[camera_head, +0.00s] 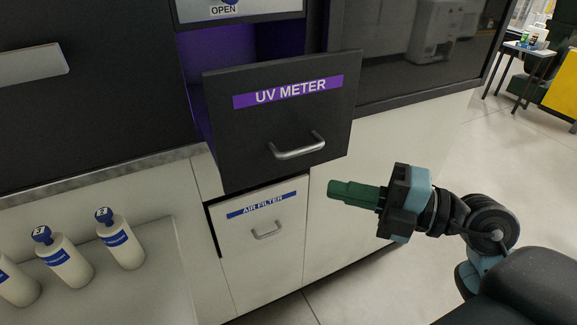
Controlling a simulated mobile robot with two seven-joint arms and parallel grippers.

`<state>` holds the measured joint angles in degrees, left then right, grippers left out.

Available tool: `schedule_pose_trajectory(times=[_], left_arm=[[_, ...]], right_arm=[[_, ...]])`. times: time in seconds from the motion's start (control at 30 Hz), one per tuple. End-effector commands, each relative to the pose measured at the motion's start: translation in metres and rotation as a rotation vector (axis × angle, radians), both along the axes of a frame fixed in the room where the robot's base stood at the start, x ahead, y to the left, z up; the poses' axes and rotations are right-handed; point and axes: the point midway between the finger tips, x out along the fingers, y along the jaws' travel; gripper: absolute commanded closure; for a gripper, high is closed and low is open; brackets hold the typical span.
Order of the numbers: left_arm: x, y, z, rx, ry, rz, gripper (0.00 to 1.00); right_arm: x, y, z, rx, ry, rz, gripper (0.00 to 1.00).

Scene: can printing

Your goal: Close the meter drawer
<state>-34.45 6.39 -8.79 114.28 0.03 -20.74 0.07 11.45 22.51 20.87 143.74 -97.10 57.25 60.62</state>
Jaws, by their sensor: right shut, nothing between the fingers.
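The meter drawer (240,140) has a dark front with a purple "UV METER" label and a silver bar handle (298,147). It stands pulled out from the machine, and a purple-lit gap shows behind its front at the upper left. My right gripper (335,190) is shut and empty, its green fingers pointing left. It is to the right of and lower than the handle in the picture, apart from the drawer. My left gripper is not in view.
A white "AIR FILTER" drawer (270,270) is below the meter drawer. Several white bottles with blue caps (121,243) stand on a tray at the lower left. A small table (527,50) is at the far right. Floor is open at the right.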

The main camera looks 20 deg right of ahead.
Motion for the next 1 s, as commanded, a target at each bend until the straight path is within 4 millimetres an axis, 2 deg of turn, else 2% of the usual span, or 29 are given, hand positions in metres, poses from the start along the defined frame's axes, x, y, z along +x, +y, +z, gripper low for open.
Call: schedule_pose_trajectory(times=[0.3, 0.63, 0.8, 1.0], left_arm=[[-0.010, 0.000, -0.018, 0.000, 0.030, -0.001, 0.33], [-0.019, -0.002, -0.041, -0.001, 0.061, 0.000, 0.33], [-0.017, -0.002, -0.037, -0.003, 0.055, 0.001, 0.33], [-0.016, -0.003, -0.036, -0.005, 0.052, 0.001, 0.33]], right_arm=[[0.027, 0.028, -0.004, 0.000, 0.001, 0.001, 1.00], [0.048, 0.051, -0.003, 0.001, 0.001, 0.001, 1.00], [0.071, 0.052, 0.000, 0.001, 0.001, 0.000, 1.00], [0.086, 0.052, 0.000, 0.001, 0.001, 0.000, 1.00]])
